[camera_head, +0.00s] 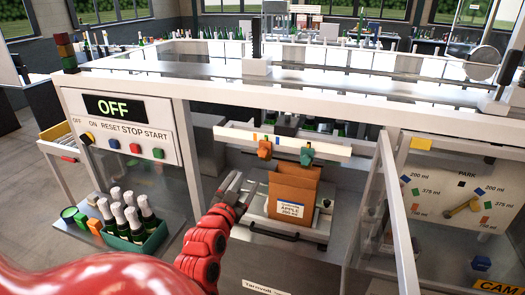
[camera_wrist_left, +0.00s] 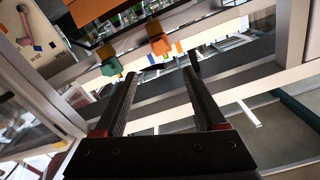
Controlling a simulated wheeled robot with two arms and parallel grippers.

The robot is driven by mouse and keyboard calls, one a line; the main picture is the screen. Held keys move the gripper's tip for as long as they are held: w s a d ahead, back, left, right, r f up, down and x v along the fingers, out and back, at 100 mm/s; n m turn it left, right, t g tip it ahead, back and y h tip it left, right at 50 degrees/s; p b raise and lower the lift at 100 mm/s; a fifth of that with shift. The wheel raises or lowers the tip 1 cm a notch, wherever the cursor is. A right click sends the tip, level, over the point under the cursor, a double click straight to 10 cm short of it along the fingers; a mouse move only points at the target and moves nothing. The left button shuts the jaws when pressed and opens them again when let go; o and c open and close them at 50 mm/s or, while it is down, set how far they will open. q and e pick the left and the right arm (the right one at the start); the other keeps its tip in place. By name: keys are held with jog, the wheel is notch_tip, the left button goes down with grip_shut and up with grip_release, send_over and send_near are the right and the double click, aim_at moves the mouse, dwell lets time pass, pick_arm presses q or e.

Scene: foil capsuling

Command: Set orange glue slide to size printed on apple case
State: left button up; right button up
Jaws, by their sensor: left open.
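The orange glue slide (camera_head: 265,149) hangs on a white rail (camera_head: 230,134) under the machine's front beam, left of a teal slide (camera_head: 307,156). The brown apple case (camera_head: 293,185) stands below the rail. Its white label (camera_head: 290,209) reads APPLE with a ml size; the digits are too small to be sure of. My left gripper (camera_head: 240,188) is open and empty, left of the case and below the orange slide. In the left wrist view the orange slide (camera_wrist_left: 159,42) shows beyond and between the open fingers (camera_wrist_left: 160,76), apart from them. The teal slide (camera_wrist_left: 109,66) is to its left.
A control panel (camera_head: 125,130) reads OFF. A green crate of bottles (camera_head: 140,243) stands at left. Small coloured marks line the rail.

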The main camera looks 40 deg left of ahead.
pick_arm(q)
jog(key=b, duration=1.1)
send_near(262, 154)
jog(key=p+x, duration=0.3)
jog(key=x, duration=0.7)
jog(key=shift+w+a, duration=0.25)
jog(key=shift+w, duration=0.15)
grip_shut()
